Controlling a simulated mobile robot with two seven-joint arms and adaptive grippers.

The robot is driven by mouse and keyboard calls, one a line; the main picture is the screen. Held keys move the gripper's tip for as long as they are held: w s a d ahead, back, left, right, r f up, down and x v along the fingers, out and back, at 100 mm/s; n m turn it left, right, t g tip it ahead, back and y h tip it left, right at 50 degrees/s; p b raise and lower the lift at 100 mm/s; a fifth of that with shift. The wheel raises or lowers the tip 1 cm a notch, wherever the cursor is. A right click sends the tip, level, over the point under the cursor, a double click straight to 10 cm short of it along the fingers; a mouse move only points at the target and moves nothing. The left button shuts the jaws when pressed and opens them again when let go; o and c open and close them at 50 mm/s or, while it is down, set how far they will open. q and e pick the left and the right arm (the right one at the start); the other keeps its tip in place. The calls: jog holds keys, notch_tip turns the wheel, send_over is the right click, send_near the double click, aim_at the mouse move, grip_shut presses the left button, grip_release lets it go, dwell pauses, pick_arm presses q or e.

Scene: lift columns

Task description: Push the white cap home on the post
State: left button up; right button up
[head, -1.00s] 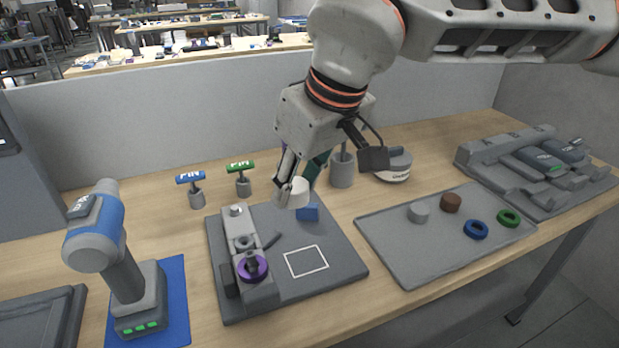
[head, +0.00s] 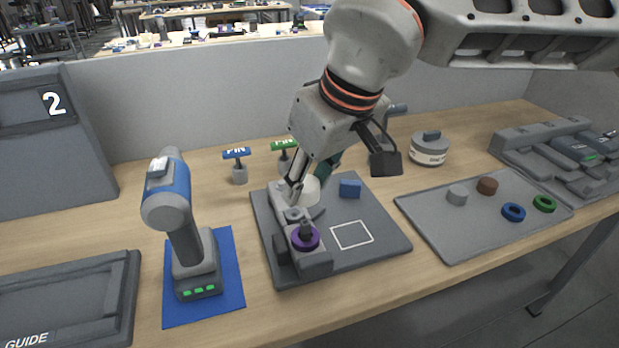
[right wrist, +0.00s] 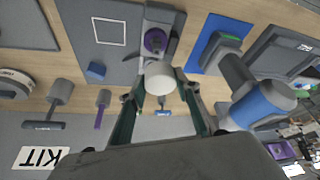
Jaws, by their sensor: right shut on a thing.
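The white cap (head: 309,191) is held between the fingers of my right gripper (head: 304,184), which is shut on it. In the right wrist view the cap (right wrist: 160,79) also shows between the fingertips. The cap is near the far end of the grey fixture block (head: 313,263), which stands on a dark plate. The gripper and cap cover the far post there, so I cannot tell whether the cap touches it. A purple ring (head: 305,239) sits around a near post on the block. My left gripper is not in view.
A blue block (head: 350,188) and a white square outline lie on the plate (head: 385,243). A drill (head: 176,215) stands left on a blue mat. Two PIN tools (head: 237,154) stand behind. A tray (head: 437,234) with rings and cylinders lies right.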

notch_tip(320, 180, down, 3)
jog(key=shift+f+b, duration=0.15)
jog(key=shift+b, duration=0.8)
notch_tip(320, 180, down, 2)
jog(key=shift+f+b, duration=0.15)
jog(key=shift+b, duration=0.7)
jog(key=shift+r, duration=0.45)
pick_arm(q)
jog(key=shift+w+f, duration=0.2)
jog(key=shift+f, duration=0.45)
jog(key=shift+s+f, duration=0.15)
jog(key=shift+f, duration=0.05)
pick_arm(e)
jog(key=shift+f, duration=0.4)
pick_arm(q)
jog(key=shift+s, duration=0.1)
pick_arm(e)
jog(key=shift+f, duration=0.1)
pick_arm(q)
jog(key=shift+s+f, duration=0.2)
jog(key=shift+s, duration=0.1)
